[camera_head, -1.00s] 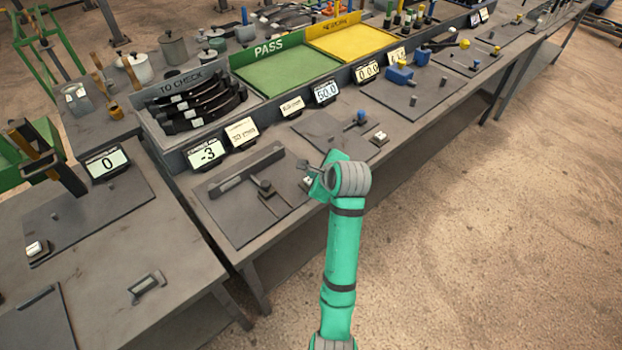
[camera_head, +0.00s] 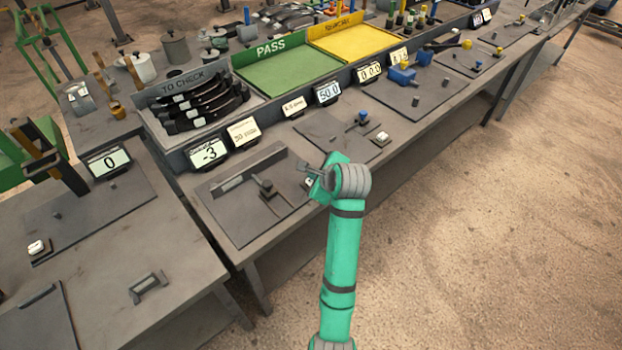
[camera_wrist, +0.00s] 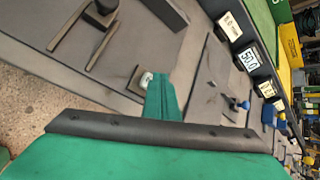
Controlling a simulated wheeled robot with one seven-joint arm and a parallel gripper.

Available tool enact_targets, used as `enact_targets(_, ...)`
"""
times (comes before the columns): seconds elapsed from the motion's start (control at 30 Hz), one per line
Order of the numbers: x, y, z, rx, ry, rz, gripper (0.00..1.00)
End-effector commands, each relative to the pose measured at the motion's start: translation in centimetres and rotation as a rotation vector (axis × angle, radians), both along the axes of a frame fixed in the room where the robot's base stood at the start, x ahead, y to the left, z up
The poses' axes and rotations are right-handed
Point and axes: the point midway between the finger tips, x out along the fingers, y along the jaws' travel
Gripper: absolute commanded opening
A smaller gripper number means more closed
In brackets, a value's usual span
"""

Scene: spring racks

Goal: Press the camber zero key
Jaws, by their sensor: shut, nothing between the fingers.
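A small white-topped key (camera_head: 309,182) on a dark base sits at the right edge of the fixture plate (camera_head: 232,217), partly hidden by my gripper. In the wrist view the white key (camera_wrist: 146,78) shows just beside the teal fingers. My gripper (camera_head: 314,178) is shut and empty, low over the bench at this key. I cannot tell whether its tip touches the key. The display (camera_head: 208,152) behind the plate reads -3; its small heading is too blurred to read.
Another white key (camera_head: 382,137) sits farther right, by a blue-knobbed gauge (camera_head: 362,118). A display (camera_head: 108,162) on the left bench reads 0, with a white key (camera_head: 37,247) below it. A clamp with a dark knob (camera_head: 266,187) stands left of my gripper.

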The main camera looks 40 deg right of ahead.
Motion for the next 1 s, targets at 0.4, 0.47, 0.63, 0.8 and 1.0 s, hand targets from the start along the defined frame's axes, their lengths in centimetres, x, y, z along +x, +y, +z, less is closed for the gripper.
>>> enact_targets(0.4, 0.0, 0.0, -0.5, 0.001, 0.003, 0.000, 0.00)
enact_targets(0.47, 0.0, 0.1, -0.5, 0.000, 0.002, 0.001, 0.00)
enact_targets(0.63, 0.1, 0.2, -0.6, 0.001, 0.003, 0.003, 0.00)
enact_targets(0.8, 0.2, 0.3, -0.4, 0.001, 0.002, 0.005, 0.00)
enact_targets(1.0, 0.4, 0.4, 0.5, 0.000, 0.000, 0.004, 0.00)
